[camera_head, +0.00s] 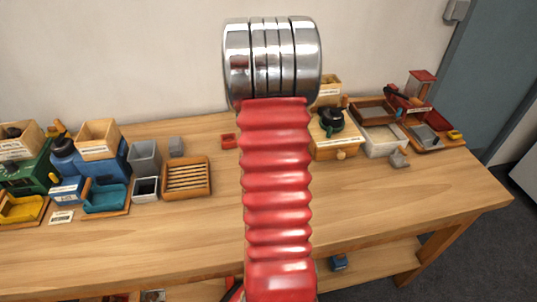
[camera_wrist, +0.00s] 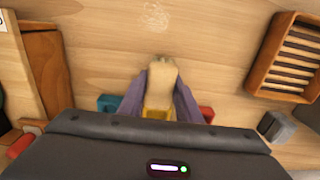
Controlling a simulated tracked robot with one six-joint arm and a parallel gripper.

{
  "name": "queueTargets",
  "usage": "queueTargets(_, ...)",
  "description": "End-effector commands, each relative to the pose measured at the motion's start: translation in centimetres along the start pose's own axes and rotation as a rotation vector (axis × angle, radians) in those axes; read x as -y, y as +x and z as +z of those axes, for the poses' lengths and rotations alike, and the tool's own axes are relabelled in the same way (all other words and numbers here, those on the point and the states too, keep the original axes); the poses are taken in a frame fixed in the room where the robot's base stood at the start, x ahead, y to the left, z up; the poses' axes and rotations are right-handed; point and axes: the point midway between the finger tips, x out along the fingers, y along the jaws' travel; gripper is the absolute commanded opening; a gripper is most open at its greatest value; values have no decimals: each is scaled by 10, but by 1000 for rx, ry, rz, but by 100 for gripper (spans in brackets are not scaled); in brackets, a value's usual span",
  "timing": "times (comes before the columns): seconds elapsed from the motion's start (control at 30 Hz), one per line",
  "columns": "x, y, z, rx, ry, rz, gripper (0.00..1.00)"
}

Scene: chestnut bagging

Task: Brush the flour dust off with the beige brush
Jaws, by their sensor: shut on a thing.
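The beige brush (camera_wrist: 160,78) is in the wrist view, between the two purple fingers of my gripper (camera_wrist: 162,92). My gripper is shut on it, and its pale end points up the picture. A faint white smudge of flour dust (camera_wrist: 157,16) lies on the wooden table at the top of the wrist view. The brush end is apart from the smudge in the picture; its height above the table I cannot tell. In the head view my red arm hides the middle of the table, and gripper, brush and dust do not show.
A slatted wooden rack (camera_wrist: 252,82) lies right of the brush in the wrist view, with a grey block (camera_wrist: 275,125) below it. A wooden piece (camera_wrist: 42,60) is at left. In the head view, bins and a teal tray (camera_head: 105,199) stand left; wooden boxes and trays stand right.

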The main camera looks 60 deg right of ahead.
Motion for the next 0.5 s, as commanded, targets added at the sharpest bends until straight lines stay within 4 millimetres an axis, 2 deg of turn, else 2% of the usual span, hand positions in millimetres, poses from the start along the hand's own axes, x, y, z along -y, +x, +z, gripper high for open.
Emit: queueTargets(0.5, 11, -45, -1, 0, -21, 0, 10)
